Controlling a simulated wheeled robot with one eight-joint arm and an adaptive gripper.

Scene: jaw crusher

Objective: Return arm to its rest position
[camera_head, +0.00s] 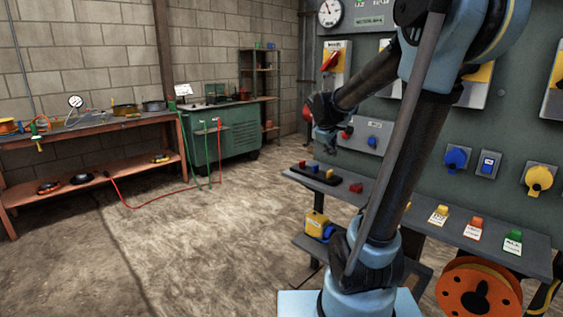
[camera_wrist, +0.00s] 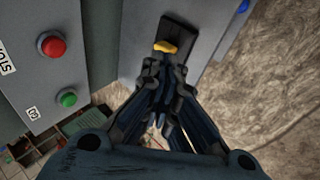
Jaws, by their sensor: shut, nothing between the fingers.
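My arm (camera_head: 405,165) is blue and dark grey. It rises from its base at the lower right of the head view, bends at the top and reaches left. My gripper (camera_head: 325,140) hangs at its end, in front of the grey panel and above the grey shelf (camera_head: 370,192). In the wrist view my gripper (camera_wrist: 165,85) is shut and empty. Its fingers point toward a dark strip with a yellow piece (camera_wrist: 166,47) on a grey surface. I cannot tell whether the fingertips touch anything.
A grey control panel (camera_head: 500,110) with switches and a gauge stands at the right. The wrist view shows a red button (camera_wrist: 52,46) and a green button (camera_wrist: 67,98) at left. A workbench (camera_head: 100,128) and green cabinet (camera_head: 225,145) stand far left. The middle floor is open.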

